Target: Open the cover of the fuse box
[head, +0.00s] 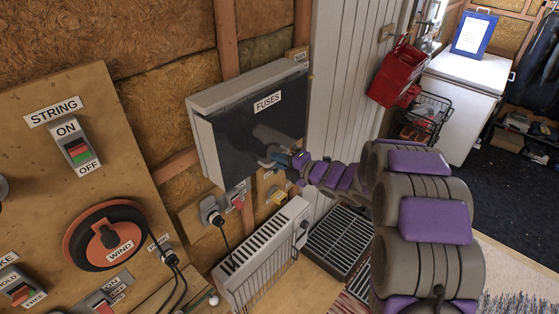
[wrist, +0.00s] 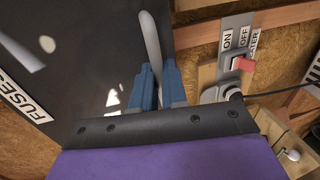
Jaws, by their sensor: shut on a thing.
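The fuse box (head: 205,143) is mounted on the insulated wall, with a light grey body and a dark cover (head: 240,130) that bears a "FUSES" label (head: 267,102). The cover looks closed in the head view. My gripper (head: 284,160) is at the cover's lower right part. In the wrist view the blue fingers of my gripper (wrist: 156,88) are shut on a pale, curved handle (wrist: 150,42) of the cover. The dark cover (wrist: 70,60) fills the left of that view. The handle's lower end is hidden between the fingers.
Below the box are a switch with a red rocker (wrist: 243,63) and a white heater (head: 262,250). A wooden panel (head: 60,140) with several switches stands at the left. A white freezer (head: 455,95) and a red container (head: 397,73) are at the right.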

